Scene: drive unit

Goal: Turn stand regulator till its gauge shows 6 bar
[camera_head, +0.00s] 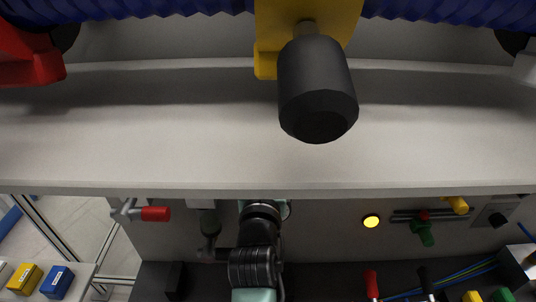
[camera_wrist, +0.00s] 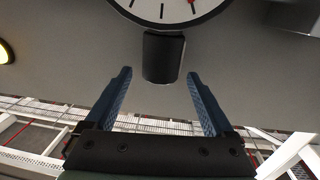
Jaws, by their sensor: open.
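In the wrist view, the gauge (camera_wrist: 166,9) is cut off by the top edge. Only the lower part of its white face, with black marks and a bit of red at the right, shows; its reading cannot be told. Below it is the dark regulator knob (camera_wrist: 163,58). My gripper (camera_wrist: 159,73) is open, its blue fingers apart on either side of the knob's lower end in this view. I see no clear contact between fingers and knob. In the head view, my arm is at bottom centre and hides the fingers; I cannot make out the gauge or knob there.
A grey ledge (camera_head: 200,150) crosses the head view, with a big black cylinder (camera_head: 317,90) on a yellow bracket above it. On the panel below are a red-handled lever (camera_head: 155,214), a lit yellow lamp (camera_head: 371,221) and a green handle (camera_head: 424,234). Small boxes (camera_head: 57,281) stand lower left.

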